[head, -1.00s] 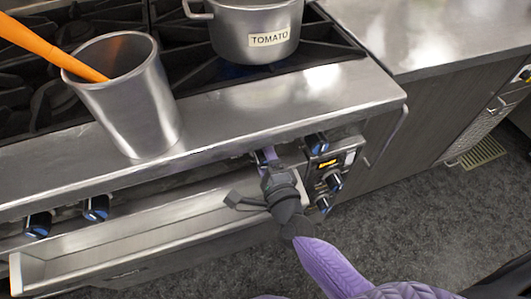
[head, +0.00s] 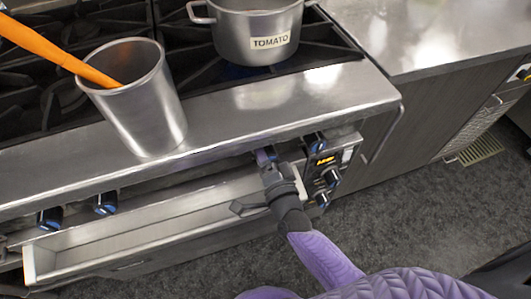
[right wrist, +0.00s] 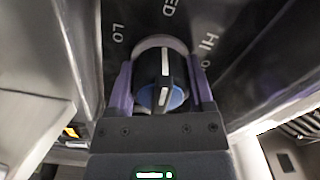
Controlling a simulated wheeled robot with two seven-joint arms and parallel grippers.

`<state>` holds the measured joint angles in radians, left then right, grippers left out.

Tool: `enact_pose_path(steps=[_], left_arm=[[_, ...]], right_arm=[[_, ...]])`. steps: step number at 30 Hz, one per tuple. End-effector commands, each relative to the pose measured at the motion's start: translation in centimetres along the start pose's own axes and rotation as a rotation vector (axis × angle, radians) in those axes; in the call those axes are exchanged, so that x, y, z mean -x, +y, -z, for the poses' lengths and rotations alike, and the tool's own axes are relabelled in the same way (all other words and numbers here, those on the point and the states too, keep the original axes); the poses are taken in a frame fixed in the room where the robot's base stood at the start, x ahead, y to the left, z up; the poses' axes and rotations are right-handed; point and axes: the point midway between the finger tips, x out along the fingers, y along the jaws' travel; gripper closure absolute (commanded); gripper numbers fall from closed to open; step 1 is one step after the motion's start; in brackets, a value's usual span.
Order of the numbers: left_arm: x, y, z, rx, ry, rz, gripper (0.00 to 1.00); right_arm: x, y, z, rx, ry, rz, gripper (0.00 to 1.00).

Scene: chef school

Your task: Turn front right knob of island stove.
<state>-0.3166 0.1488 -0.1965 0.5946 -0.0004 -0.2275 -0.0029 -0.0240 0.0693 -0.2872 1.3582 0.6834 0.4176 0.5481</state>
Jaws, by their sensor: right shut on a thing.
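The island stove (head: 250,108) has a steel front ledge with blue-and-black knobs below it. My right gripper (head: 264,156) reaches up to a front knob under the ledge, left of another knob (head: 316,142). In the right wrist view, its purple fingers (right wrist: 163,88) stand on either side of a black-and-blue knob (right wrist: 164,72) and are shut on it. The knob's white line points nearly straight up, between the LO and HI marks. In the head view this knob is mostly hidden by the gripper. My left gripper is not in view.
A steel cup (head: 140,105) with an orange-handled utensil and a pot labelled TOMATO (head: 258,32) stand on the stove top. A long open steel tray (head: 150,228) juts out below the knobs. A control panel (head: 325,165) is close right of my gripper.

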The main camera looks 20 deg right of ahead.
Motion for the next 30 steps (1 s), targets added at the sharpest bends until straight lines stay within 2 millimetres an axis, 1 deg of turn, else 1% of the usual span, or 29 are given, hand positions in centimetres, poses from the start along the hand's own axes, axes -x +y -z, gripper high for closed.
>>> enact_pose_path(steps=[15,16,17,18,20,21,27,29,30], left_arm=[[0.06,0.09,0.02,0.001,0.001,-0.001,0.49],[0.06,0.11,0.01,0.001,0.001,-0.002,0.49],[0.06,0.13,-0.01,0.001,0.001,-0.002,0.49],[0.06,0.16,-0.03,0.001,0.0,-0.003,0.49],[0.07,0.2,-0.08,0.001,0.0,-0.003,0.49],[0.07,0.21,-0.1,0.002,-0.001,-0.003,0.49],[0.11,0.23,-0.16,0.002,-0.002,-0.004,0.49],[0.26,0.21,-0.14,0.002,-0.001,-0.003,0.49],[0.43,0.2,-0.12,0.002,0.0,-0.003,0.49]], right_arm=[[0.05,0.1,-0.07,0.018,-0.002,-0.002,0.92],[0.05,0.1,-0.07,0.018,-0.002,-0.003,0.31],[0.05,0.1,-0.07,0.018,-0.002,-0.002,0.24],[0.04,0.09,-0.07,0.018,-0.002,-0.002,0.16],[0.04,0.08,-0.06,0.018,-0.001,-0.002,0.03],[0.03,0.07,-0.05,0.018,-0.001,-0.002,0.0],[0.08,0.04,-0.02,0.018,-0.001,-0.001,0.0],[0.45,0.01,-0.01,0.018,-0.001,-0.002,0.0],[0.94,-0.01,-0.01,0.019,-0.002,-0.003,0.0]])
